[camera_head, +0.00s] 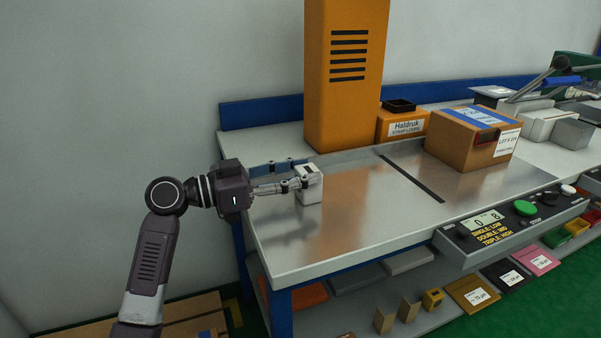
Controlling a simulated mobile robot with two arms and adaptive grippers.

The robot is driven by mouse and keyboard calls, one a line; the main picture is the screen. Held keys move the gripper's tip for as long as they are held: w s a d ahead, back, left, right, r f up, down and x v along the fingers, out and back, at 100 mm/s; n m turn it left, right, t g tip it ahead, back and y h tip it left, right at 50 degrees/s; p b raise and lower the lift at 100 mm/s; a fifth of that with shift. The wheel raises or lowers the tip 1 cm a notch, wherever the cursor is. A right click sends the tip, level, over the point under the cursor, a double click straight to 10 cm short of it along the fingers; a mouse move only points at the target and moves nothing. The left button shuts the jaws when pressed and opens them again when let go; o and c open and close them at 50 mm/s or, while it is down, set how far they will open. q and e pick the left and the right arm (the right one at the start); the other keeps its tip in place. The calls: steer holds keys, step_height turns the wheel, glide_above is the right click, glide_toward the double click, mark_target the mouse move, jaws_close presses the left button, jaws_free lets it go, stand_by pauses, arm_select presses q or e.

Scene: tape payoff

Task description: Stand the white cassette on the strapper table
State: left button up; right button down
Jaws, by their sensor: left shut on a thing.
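The white cassette (311,190) is a small white block with a dark mark on its top, at the left part of the strapper table (350,235), a shiny metal top. My left gripper (303,174) reaches in from the left and is shut on the cassette near its upper part. The cassette looks upright. Its base is at or just above the metal top; I cannot tell whether it touches. My right gripper is not in view.
A tall orange column (345,80) stands behind the table. A brown carton (470,139) sits to the right, past a dark slot (411,178). An orange Haldruk box (402,123) is at the back. A control panel (512,221) lines the front edge. The metal around the cassette is clear.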

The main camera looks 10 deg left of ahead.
arm_select(q)
steer(key=o, duration=1.3)
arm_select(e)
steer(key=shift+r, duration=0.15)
arm_select(q)
steer(key=shift+o, duration=0.2)
steer(key=shift+s+a, duration=0.15)
steer(key=shift+a, duration=0.15)
steer(key=v, duration=1)
steer(key=shift+s+a+b, duration=0.25)
steer(key=shift+b, duration=0.1)
steer(key=shift+s+a, duration=0.25)
steer(key=shift+a, duration=0.05)
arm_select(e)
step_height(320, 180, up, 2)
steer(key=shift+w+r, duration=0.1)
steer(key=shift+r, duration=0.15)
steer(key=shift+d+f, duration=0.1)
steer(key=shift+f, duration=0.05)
